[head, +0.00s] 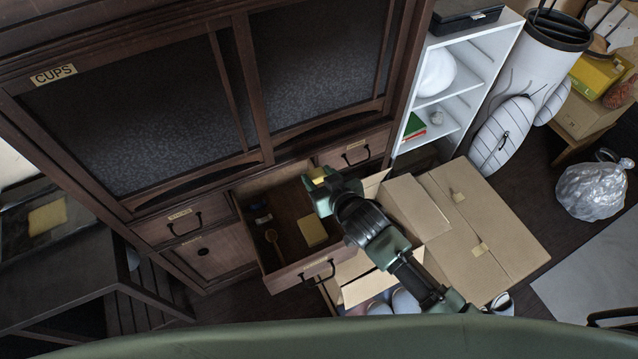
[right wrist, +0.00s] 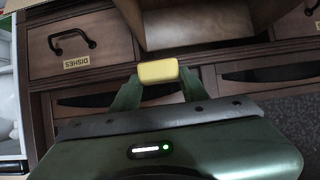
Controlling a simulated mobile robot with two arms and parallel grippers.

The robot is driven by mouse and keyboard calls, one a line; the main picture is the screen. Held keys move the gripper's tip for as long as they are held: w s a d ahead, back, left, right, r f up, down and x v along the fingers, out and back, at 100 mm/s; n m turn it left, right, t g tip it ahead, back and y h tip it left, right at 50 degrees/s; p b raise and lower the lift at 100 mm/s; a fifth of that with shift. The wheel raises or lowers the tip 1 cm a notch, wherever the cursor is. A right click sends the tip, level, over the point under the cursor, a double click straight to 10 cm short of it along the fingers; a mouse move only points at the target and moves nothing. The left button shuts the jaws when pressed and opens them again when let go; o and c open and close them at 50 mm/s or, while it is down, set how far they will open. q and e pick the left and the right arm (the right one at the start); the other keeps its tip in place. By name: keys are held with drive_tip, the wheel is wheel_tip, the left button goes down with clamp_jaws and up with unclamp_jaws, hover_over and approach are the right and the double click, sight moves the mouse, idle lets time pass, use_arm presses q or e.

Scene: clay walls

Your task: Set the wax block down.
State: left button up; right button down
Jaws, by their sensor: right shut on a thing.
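The wax block is a small yellow block (right wrist: 158,72), held between the fingertips of my right gripper (right wrist: 158,82) in the right wrist view. In the head view my right gripper (head: 318,184) is over the far right part of an open drawer (head: 290,205), and a bit of yellow shows at its tips. The gripper is shut on the block, which hangs in the air in front of the cabinet. My left gripper is not in view.
The open drawer holds another yellow block (head: 311,232), a wooden spoon (head: 272,240) and small dark items. Open cardboard boxes (head: 415,205) stand right of the drawer. A white shelf (head: 470,50) is behind them. A closed drawer labelled DISHES (right wrist: 75,45) shows in the right wrist view.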

wheel_tip(320, 180, down, 3)
idle(0.3)
drive_tip(key=shift+f+b, duration=0.5)
drive_tip(key=shift+f, duration=0.15)
drive_tip(key=c, duration=0.7)
unclamp_jaws()
drive_tip(key=shift+c, duration=0.2)
drive_tip(key=shift+r, duration=0.15)
